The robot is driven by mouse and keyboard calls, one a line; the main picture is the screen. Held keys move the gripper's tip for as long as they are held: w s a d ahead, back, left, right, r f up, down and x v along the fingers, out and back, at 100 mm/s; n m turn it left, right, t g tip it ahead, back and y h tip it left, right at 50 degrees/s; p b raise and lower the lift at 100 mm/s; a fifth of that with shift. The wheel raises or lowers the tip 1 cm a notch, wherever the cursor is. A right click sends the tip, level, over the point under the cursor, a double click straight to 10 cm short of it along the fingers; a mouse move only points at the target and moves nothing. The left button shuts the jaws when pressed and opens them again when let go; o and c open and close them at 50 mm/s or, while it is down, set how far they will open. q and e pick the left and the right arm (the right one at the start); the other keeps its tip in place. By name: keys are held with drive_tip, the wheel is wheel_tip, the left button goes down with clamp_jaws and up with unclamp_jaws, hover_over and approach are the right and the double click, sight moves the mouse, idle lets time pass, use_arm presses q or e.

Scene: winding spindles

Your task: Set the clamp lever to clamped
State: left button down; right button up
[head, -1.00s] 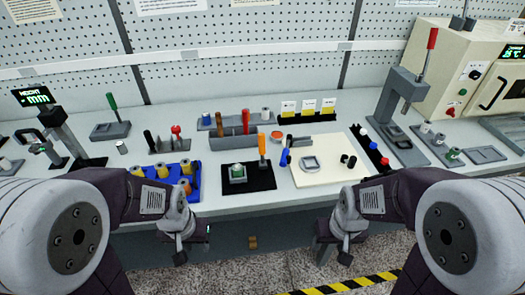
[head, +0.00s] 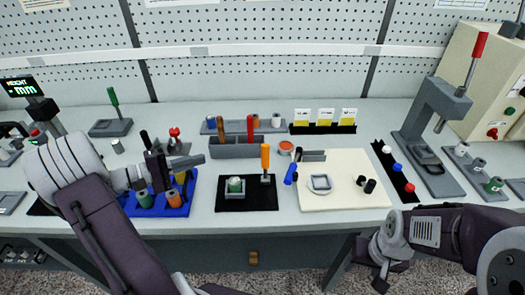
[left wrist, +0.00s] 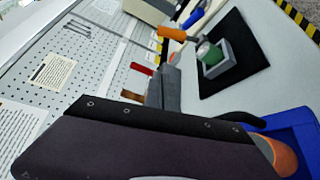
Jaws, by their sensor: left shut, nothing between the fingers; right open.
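A lever with an orange handle (head: 265,157) stands upright on a black mat (head: 232,205), beside a small grey fixture holding a green-topped part (head: 236,186). I take it for the clamp lever, though it has no readable label. The handle (left wrist: 172,33) and the green part (left wrist: 208,52) also show in the left wrist view. My left gripper (head: 200,160) is shut and empty, above the blue tray and left of the lever, its fingers pointing right. It does not touch the lever. My right gripper (head: 380,283) is open and empty, low in front of the table.
A blue tray (head: 190,207) of spindles lies under my left arm. A grey rack (head: 235,150) with upright handles stands behind the mat. A cream board (head: 345,195) lies to the right. A press with a red lever (head: 480,45) and a green-handled lever (head: 112,97) stand further out.

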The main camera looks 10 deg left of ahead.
sight(265, 162)
use_arm(q)
drive_tip(key=shift+s+a, duration=0.1)
drive_tip(key=shift+a, duration=0.1)
drive_tip(key=s+d+p+x, duration=0.1)
drive_tip(key=x, duration=0.8)
drive_tip(key=s+d+p+x, duration=0.1)
drive_tip(key=x, duration=0.8)
drive_tip(key=shift+d+r, duration=0.3)
drive_tip(key=shift+d, duration=0.25)
drive_tip(key=shift+w, duration=0.1)
